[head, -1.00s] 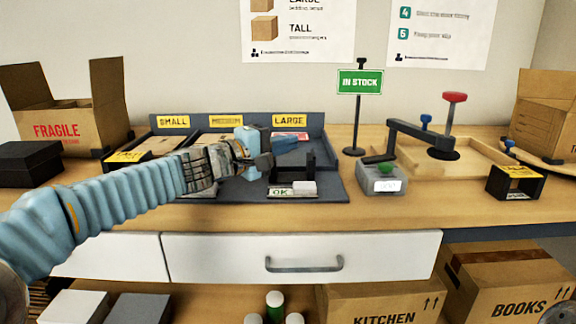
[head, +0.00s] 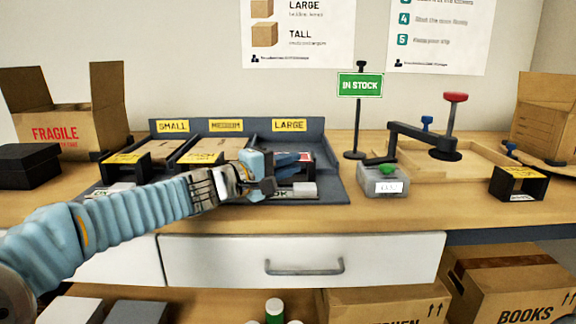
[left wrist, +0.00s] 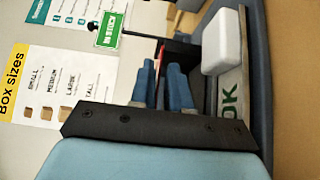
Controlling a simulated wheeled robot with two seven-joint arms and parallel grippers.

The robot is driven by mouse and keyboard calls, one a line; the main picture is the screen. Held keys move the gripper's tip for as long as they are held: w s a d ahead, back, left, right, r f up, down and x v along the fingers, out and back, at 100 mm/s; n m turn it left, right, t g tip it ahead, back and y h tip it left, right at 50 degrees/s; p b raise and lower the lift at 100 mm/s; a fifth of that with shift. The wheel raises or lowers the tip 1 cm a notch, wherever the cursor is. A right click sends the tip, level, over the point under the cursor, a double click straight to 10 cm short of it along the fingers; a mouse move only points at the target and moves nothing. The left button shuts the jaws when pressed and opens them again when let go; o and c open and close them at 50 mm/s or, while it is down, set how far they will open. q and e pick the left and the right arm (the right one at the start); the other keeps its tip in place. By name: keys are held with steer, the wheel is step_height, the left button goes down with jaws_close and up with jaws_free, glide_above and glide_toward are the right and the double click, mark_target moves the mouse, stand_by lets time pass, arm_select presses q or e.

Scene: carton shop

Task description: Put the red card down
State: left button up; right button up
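The red card (head: 305,156) shows beyond the fingers of my left gripper (head: 268,186), at the black holder with the OK label in front of the LARGE bay. In the left wrist view a thin red edge of the card (left wrist: 162,52) stands between the blue fingertips (left wrist: 160,82). The left gripper looks shut on it. The fingers hide much of the card, and I cannot tell whether it touches the holder. In the left wrist view the OK label (left wrist: 229,98) and a white block (left wrist: 222,42) are just right of the fingers. My right gripper is not in view.
The grey tray (head: 335,190) has SMALL, MEDIUM and LARGE bays. An IN STOCK sign (head: 360,85) stands right of it, near a grey box with a green knob (head: 387,183). A FRAGILE carton (head: 70,125) is at left. Bare table lies in front.

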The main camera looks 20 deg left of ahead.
arm_select(q)
steer(key=shift+o, duration=0.7)
steer(key=shift+r, duration=0.1)
steer(key=shift+r+p, duration=0.2)
steer(key=shift+p, duration=0.1)
steer(key=shift+r+p, duration=0.35)
steer(key=shift+p, duration=0.15)
steer(key=v, duration=0.4)
steer(key=b+v, duration=0.1)
steer(key=v, duration=0.7)
steer(key=shift+f, duration=0.25)
